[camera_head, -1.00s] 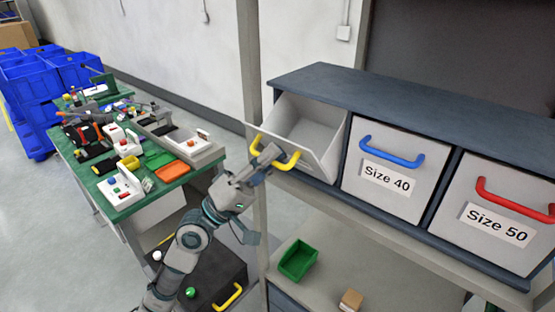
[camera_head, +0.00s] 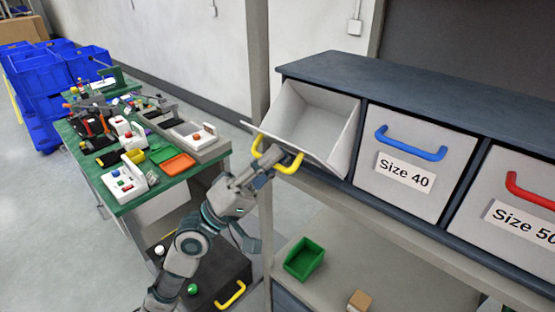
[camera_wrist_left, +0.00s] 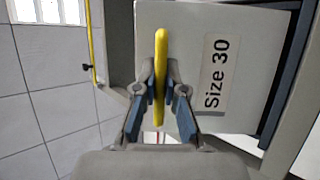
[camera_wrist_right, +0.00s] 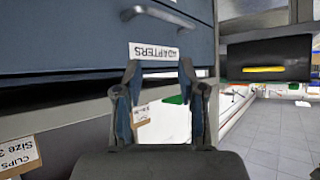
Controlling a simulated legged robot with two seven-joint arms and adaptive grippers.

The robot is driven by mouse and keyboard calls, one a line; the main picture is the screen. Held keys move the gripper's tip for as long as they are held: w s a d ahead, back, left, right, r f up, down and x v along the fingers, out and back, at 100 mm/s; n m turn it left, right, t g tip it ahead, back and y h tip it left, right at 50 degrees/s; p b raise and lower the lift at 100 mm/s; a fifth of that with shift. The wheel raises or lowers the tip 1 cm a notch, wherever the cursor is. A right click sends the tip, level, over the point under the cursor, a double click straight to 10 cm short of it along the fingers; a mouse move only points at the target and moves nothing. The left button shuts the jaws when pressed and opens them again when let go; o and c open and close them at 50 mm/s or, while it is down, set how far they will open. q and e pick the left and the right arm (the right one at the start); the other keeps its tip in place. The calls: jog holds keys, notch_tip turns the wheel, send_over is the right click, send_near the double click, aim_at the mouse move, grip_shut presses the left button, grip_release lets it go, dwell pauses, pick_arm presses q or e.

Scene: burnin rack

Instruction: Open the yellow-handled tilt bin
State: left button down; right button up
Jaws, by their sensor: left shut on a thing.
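The tilt bin (camera_head: 308,122) with the yellow handle (camera_head: 291,163) is the leftmost bin in the rack. It is tilted outward, with its top open and its inside empty where I can see it. My left gripper (camera_head: 262,165) is shut on the middle of the yellow handle. In the left wrist view the fingers (camera_wrist_left: 160,95) pinch the handle (camera_wrist_left: 161,60), beside a label reading "Size 30" (camera_wrist_left: 216,73). My right gripper shows only in the right wrist view (camera_wrist_right: 160,80), its fingers apart with nothing between them, in front of a drawer labelled "ADAPTERS" (camera_wrist_right: 153,51).
The shut blue-handled Size 40 bin (camera_head: 412,160) and red-handled Size 50 bin (camera_head: 510,205) stand to the right. A green bin (camera_head: 304,258) and a small cardboard box (camera_head: 359,300) sit on the shelf below. A cluttered green workbench (camera_head: 122,207) stands to the left.

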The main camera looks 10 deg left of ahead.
pick_arm(q)
jog(key=shift+w+a+f, duration=0.1)
jog(key=shift+w+a, duration=0.1)
jog(key=c, duration=1.3)
grip_release()
jog(key=shift+w+a, duration=0.1)
jog(key=shift+o, duration=0.4)
jog(key=shift+w+a+f, duration=0.1)
jog(key=shift+w+a, duration=0.05)
jog(key=shift+a, duration=0.1)
jog(key=shift+s+a, duration=0.1)
jog(key=shift+s, duration=0.1)
jog(key=shift+s+a+f, duration=0.1)
jog(key=shift+f, duration=0.1)
jog(key=v, duration=1.1)
jog(key=shift+a+f, duration=0.25)
jog(key=shift+a, duration=0.15)
jog(key=shift+d, duration=0.25)
